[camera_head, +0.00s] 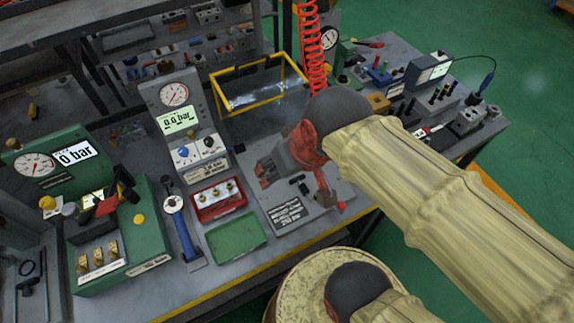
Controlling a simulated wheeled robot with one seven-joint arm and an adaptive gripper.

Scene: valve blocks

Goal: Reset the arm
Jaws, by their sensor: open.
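My arm comes in from the right in a tan sleeve with a dark rounded wrist joint. My gripper (266,174), dark grey with red parts, hangs over the middle of the workbench (335,228) and points left and down. It is open, and I see nothing held in it. Part of it is hidden behind my wrist. Below it are a dark printed plate (289,213) and a red-ended piece (340,206); I cannot tell whether that piece is apart from my gripper.
Left of my gripper stand a red tray with several valve blocks (218,199), an empty green tray (236,238), a grey gauge stand (181,119) and a green test station (119,240). A yellow-framed clear bin (258,84) and a red coiled hose (313,50) are behind. Tools crowd the right end.

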